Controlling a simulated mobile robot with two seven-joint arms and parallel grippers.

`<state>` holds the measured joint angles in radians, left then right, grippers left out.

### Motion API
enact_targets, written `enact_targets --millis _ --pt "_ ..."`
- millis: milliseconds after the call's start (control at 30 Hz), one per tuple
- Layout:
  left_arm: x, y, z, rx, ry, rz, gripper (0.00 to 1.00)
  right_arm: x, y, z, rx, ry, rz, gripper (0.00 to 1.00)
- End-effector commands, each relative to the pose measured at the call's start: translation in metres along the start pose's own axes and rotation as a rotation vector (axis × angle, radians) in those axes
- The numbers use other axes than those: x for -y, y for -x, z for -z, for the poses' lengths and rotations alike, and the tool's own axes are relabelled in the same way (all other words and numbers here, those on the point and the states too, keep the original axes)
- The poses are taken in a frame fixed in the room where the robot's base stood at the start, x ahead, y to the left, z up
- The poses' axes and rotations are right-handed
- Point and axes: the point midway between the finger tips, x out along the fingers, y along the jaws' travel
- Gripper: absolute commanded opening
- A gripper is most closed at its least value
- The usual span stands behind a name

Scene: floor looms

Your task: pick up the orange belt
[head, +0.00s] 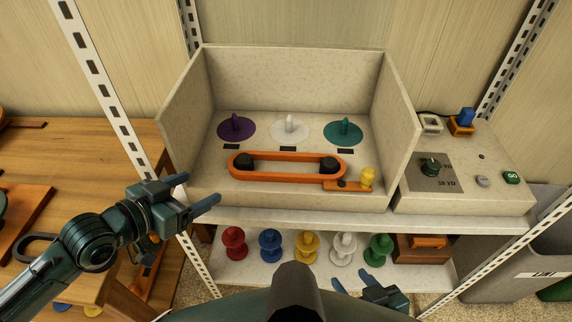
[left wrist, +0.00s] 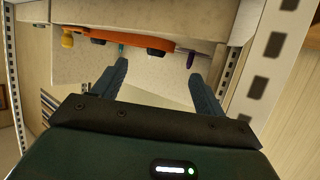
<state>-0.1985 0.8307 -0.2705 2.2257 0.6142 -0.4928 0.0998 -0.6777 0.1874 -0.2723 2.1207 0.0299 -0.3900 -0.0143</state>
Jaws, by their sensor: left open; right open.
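The orange belt (head: 285,179) is a long flat loop lying around two black pulleys, the left pulley (head: 244,163) and the right pulley (head: 329,164), inside a beige open-fronted bay. An orange lever (head: 343,186) with a yellow knob (head: 367,176) sits at its right end. The belt also shows at the top of the left wrist view (left wrist: 130,38). My left gripper (head: 202,189) is open and empty, left of the belt and apart from it, near the bay's front left corner. My right gripper (head: 356,283) is open and low at the bottom, partly hidden by my own body.
Purple (head: 236,126), white (head: 290,127) and teal (head: 343,131) pegged discs stand behind the belt. The bay has tall left, back and right walls. A control panel (head: 440,172) is to its right. Several coloured spools (head: 270,243) stand on the shelf below. A metal post (head: 112,95) stands left.

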Motion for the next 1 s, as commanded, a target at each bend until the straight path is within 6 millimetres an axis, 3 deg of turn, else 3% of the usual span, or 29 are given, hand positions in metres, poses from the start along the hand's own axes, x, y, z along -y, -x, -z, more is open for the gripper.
enact_targets --millis 133,367,700,1000 --pt "0.0 -0.025 0.002 -0.004 0.001 0.0 0.72 0.0 0.0 0.001 -0.002 -0.004 -0.002 0.46" --pt "-0.001 -0.042 0.0 0.0 -0.001 -0.001 0.72 -0.003 -0.001 0.003 -0.006 -0.003 -0.008 0.46" --pt "-0.003 -0.086 -0.003 -0.001 -0.001 -0.001 0.72 -0.006 -0.002 0.0 0.003 -0.001 -0.014 0.46" --pt "-0.003 -0.09 -0.004 0.0 -0.003 -0.001 0.7 -0.006 -0.002 0.001 0.003 -0.001 -0.014 0.46"
